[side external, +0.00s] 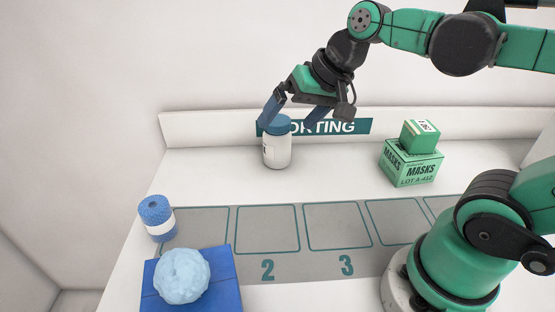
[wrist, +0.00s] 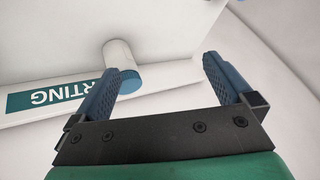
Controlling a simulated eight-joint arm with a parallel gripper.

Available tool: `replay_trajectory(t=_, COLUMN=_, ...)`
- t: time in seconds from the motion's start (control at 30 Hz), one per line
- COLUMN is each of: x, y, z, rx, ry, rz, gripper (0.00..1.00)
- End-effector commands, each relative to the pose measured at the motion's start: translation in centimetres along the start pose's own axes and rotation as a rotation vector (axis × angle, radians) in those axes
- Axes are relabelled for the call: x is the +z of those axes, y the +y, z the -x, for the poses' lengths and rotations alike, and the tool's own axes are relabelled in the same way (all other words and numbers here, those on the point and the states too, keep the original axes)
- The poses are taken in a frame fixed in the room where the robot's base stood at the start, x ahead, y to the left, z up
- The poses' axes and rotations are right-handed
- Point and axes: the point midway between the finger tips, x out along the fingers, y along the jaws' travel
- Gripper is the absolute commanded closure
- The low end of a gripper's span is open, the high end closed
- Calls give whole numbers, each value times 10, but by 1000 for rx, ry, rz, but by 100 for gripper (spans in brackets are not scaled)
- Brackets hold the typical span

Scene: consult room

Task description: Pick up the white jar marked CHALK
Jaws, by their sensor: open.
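A white jar (side external: 277,153) with a blue lid stands upright on the white counter, in front of the teal sign. A mark shows at its left edge, but I cannot read it. In the wrist view the jar (wrist: 117,53) appears beside the left finger, its blue lid partly behind that finger. My gripper (side external: 287,122) is open, with blue fingers angled down at lid height. The fingers also show in the wrist view (wrist: 160,68), spread wide with nothing held between them. In the side view the left finger overlaps the lid; I cannot tell whether they touch.
Green mask boxes (side external: 411,163), a small one on a larger one, stand right of the jar. A grey mat (side external: 335,262) with outlined, numbered spaces lies in front. A blue-and-white roll (side external: 157,217) and a blue box (side external: 215,292) with a light-blue bundle (side external: 182,275) are front left.

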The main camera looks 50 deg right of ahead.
Motion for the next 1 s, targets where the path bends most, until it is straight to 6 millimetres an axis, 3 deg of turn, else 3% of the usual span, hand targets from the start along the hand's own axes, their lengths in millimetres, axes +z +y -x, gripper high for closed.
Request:
replay_trajectory(t=0.17, x=-20, y=-1, z=-13, rx=-110, ry=-89, rz=-400, gripper=0)
replay_trajectory(t=0.37, x=-59, y=8, z=-31, rx=-322, ry=-263, rz=-1016, gripper=0)
replay_trajectory(t=0.6, x=-110, y=55, z=-35, rx=-689, ry=-616, rz=-1700, gripper=0)
replay_trajectory(t=0.77, x=-123, y=108, z=-23, rx=-952, ry=-924, rz=-1964, gripper=0)
replay_trajectory(t=0.9, x=-99, y=119, z=-67, rx=-942, ry=-932, rz=-1959, gripper=0)
replay_trajectory(t=1.0, x=-88, y=126, z=-88, rx=-942, ry=-931, rz=-1958, gripper=0)
